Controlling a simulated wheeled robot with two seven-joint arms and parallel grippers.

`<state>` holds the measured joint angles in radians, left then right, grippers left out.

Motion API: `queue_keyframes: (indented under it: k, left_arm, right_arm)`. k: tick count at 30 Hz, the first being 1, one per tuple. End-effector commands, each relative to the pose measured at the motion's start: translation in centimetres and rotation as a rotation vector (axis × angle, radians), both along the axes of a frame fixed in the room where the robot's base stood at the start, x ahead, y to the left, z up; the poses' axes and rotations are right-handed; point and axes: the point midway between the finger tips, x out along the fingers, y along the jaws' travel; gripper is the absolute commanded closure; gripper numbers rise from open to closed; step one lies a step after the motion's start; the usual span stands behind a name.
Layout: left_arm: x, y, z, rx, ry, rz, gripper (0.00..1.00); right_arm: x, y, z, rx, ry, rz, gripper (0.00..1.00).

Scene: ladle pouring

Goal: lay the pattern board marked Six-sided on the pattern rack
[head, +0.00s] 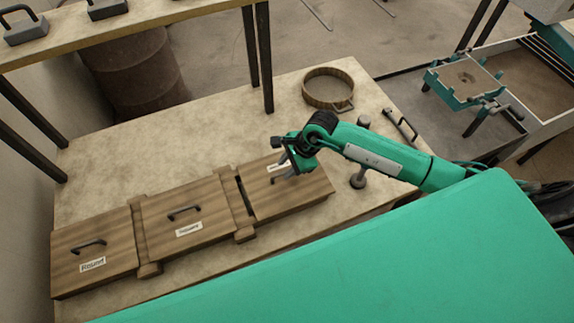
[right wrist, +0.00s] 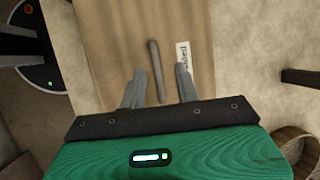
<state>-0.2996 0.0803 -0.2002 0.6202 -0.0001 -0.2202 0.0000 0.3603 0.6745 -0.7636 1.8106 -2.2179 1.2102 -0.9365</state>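Three wooden boards with dark handles lie in a row on the table in the head view. The left board (head: 95,256) has a label that seems to read Round; the label of the middle board (head: 187,208) is too small to read surely. The right board (head: 300,198) is partly hidden by my right gripper (head: 284,160). I cannot tell which thing is the pattern rack. My left gripper is not in view.
Wooden blocks (head: 149,270) stick out between the boards. A round wooden-rimmed sieve (head: 328,89) stands at the table's back right. A raised shelf (head: 150,18) with dark handled weights crosses the back left. The tabletop (head: 200,125) behind the boards is clear.

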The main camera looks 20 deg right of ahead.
Motion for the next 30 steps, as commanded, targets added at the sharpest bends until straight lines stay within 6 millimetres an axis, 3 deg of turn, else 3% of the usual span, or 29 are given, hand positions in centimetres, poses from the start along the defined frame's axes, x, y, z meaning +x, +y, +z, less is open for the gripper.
queue_keyframes:
  k: [6,8,21,30]
  left_arm:
    - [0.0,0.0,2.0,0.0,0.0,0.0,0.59]
    - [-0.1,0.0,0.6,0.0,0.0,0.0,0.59]
    - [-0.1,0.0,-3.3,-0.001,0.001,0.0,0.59]
    - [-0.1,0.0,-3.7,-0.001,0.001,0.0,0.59]
  right_arm:
    - [0.0,0.0,1.7,0.0,0.0,0.0,0.68]
    - [0.0,-0.6,1.8,-0.001,-0.005,0.001,0.68]
    - [-1.6,-4.0,10.2,-0.001,-0.004,0.001,0.68]
    - [-1.9,-4.7,12.1,0.001,0.0,0.0,0.68]
